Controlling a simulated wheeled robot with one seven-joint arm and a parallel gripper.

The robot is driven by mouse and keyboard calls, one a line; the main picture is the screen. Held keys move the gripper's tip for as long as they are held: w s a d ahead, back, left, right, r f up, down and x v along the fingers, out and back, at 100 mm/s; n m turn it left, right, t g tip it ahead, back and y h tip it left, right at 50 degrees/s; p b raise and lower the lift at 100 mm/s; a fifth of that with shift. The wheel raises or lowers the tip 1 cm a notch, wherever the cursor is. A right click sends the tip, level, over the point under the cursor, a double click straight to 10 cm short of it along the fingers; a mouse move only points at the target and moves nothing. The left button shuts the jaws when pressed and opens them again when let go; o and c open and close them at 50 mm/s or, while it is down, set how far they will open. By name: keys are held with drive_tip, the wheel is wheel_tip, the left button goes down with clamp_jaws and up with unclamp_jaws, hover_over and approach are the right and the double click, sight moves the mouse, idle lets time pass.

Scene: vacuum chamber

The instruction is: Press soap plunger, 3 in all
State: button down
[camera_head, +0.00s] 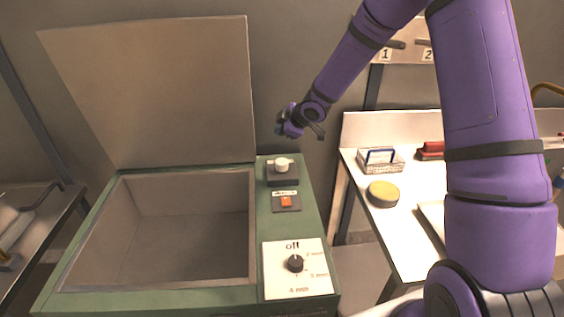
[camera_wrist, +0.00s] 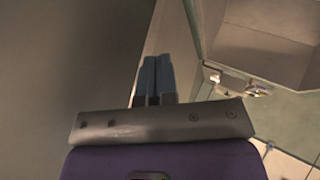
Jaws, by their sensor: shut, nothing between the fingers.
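No soap dispenser or plunger can be made out for sure in either view. My gripper (camera_head: 280,123) is in the air above the back right corner of the green chamber, at the right of its raised lid. The wrist view shows its two blue-grey fingers (camera_wrist: 156,65) side by side, shut and empty. A white knob (camera_head: 282,163) on a dark base stands on the chamber's right-hand panel, below and apart from my gripper. A pale knob-like part (camera_wrist: 258,90) shows right of the fingers in the wrist view.
The green chamber (camera_head: 105,215) is open and empty, its lid (camera_head: 155,90) raised. An orange switch (camera_head: 286,201) and a black dial (camera_head: 295,263) are on its panel. The white table (camera_head: 415,190) at right holds a wire basket (camera_head: 381,161) and a yellow-topped round item (camera_head: 383,190).

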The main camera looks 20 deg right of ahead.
approach(278, 160)
drive_tip(key=shift+w+a+f, duration=0.4)
drive_tip(key=shift+w+a, duration=0.05)
drive_tip(key=shift+w, duration=0.3)
drive_tip(key=shift+w+a+f, duration=0.45)
drive_tip(key=shift+w+a, duration=0.05)
drive_tip(key=shift+w, duration=0.25)
drive_tip(key=shift+w+a+f, duration=0.4)
drive_tip(key=shift+w+a, duration=0.05)
drive_tip(key=shift+w, duration=0.35)
drive_tip(key=shift+f, duration=0.1)
drive_tip(key=shift+f, duration=0.3)
drive_tip(key=shift+f, duration=1)
idle(1.5)
drive_tip(key=shift+r, duration=1.4)
drive_tip(key=shift+r, duration=2.55)
